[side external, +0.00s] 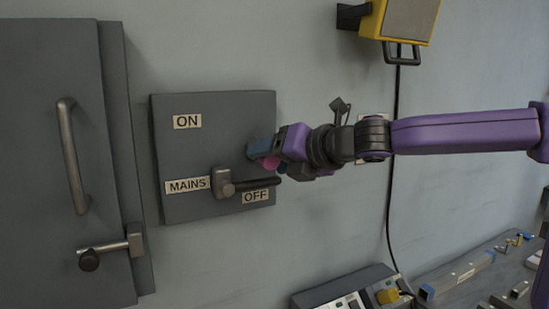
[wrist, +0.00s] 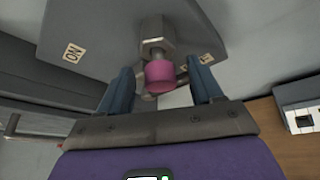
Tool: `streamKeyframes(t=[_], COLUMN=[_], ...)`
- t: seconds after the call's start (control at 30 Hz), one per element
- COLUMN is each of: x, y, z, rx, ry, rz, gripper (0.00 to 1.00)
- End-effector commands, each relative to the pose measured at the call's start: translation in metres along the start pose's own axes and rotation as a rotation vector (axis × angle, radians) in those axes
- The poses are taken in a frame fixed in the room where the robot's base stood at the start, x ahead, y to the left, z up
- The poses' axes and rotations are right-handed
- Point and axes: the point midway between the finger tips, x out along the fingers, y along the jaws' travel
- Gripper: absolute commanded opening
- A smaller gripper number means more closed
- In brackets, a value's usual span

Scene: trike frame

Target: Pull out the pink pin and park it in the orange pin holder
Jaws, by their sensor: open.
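The pink pin (wrist: 160,74) shows a round pink knob on a metal shank, set in a hex metal fitting on the grey switch panel. Its knob also shows in the side view (side external: 271,163), partly behind my gripper. My gripper (side external: 262,153) is at the panel's right part. In the wrist view my gripper (wrist: 161,84) is open, with one blue finger on each side of the knob and gaps between. I see no orange pin holder in either view.
The grey panel (side external: 225,108) carries a dark-handled mains lever (side external: 246,185) close below my gripper, pointing to OFF. A grey cabinet (side external: 60,240) with handles stands at left. A yellow box (side external: 379,22) hangs above right, with a black cable below. A cluttered bench (side external: 455,277) is lower right.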

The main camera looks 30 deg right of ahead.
Motion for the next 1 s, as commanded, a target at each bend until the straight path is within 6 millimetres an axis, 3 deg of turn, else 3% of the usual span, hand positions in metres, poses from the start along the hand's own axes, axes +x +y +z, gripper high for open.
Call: streamKeyframes(t=[0.27,0.47,1.0], x=[0.001,0.001,-0.01], y=[0.0,0.0,0.0], z=[0.0,0.0,-0.007], rx=[0.0,0.0,0.0], ry=[0.0,0.0,0.002], rz=[0.0,0.0,-0.001], gripper=[0.65,0.05,0.05])
